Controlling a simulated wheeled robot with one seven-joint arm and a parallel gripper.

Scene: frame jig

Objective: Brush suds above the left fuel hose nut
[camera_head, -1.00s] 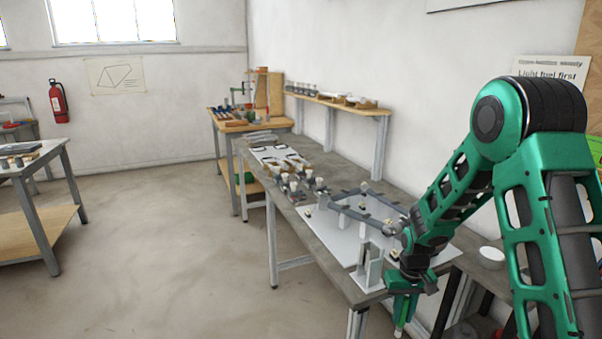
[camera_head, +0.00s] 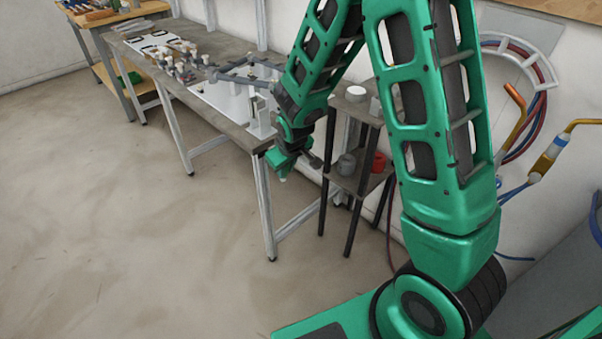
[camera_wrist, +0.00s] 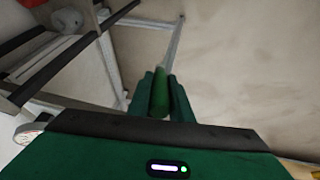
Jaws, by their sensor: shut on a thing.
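My gripper (camera_head: 284,166) hangs in front of the near end of the long bench in the head view. In the wrist view my gripper (camera_wrist: 160,88) is shut on a green round handle (camera_wrist: 159,100), taken to be the brush. A small pale tip shows under the fingers in the head view. Red and blue hoses (camera_head: 540,95) hang on a wall holder at the right, well apart from the gripper. A torch with a brass body (camera_head: 548,157) joins a blue hose there. I cannot make out the left fuel hose nut or any suds.
A small dark-legged stand (camera_head: 352,185) is just right of my gripper, with a white cup (camera_head: 356,92) on top and a red pot (camera_head: 379,161) below. The long bench (camera_head: 240,137) carries a frame jig. The floor at left is clear.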

